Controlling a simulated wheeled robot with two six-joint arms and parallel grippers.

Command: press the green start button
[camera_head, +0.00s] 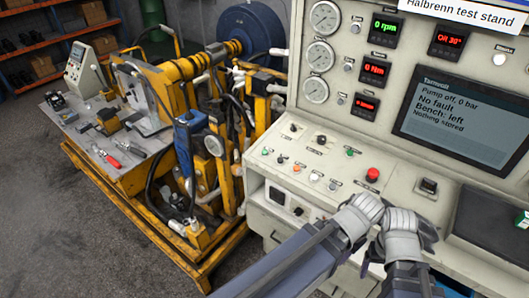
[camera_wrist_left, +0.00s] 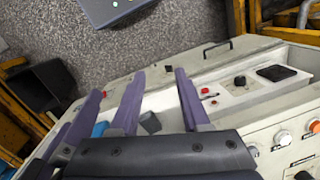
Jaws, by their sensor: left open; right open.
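On the sloped cream console in the head view there is a green button (camera_head: 350,152) and a smaller green one (camera_head: 266,151); their labels are too small to read. A red mushroom button (camera_head: 372,175) is right of and below the first. My left gripper (camera_head: 360,214) and my right gripper (camera_head: 401,226) are close together over the console's front, below the red button and apart from the green ones. The left wrist view shows purple fingers (camera_wrist_left: 158,88) spread apart with nothing between them. Both grippers are open and empty.
A screen (camera_head: 461,118) reads "Pump off, 0 bar", "No fault", "Bench: left". Gauges (camera_head: 323,54) and digital displays stand above the buttons. A yellow test rig (camera_head: 190,150) stands left of the console. The floor (camera_head: 40,200) at left is clear.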

